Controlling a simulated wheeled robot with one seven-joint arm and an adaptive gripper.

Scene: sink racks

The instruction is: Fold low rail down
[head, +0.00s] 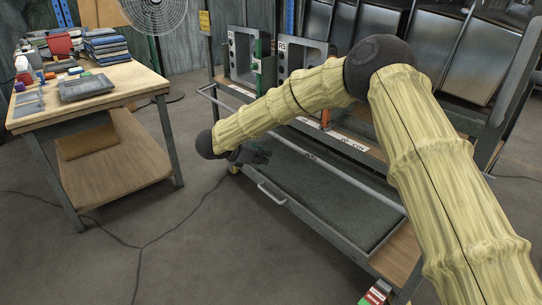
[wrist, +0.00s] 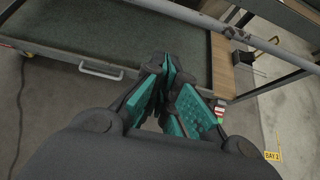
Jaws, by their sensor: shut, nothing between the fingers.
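A long thin grey rail (head: 350,177), which looks like the low rail, runs along the front of the rack above a dark green lower tray (head: 315,185). In the wrist view the rail (wrist: 200,20) crosses the top right, standing above the tray (wrist: 110,30). My gripper (head: 258,155) is at the front left of the tray, on the near side of the rail. In the wrist view its teal-padded fingers (wrist: 170,70) are together and hold nothing. It looks apart from the rail. My arm hides part of the rack's middle.
The tray has a front handle (head: 272,193). A wooden table (head: 135,80) with folded cloths and small items stands at left, a fan (head: 155,12) behind it. Metal sinks (head: 480,55) stand on the rack. A cable crosses the open floor (head: 170,265) in front.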

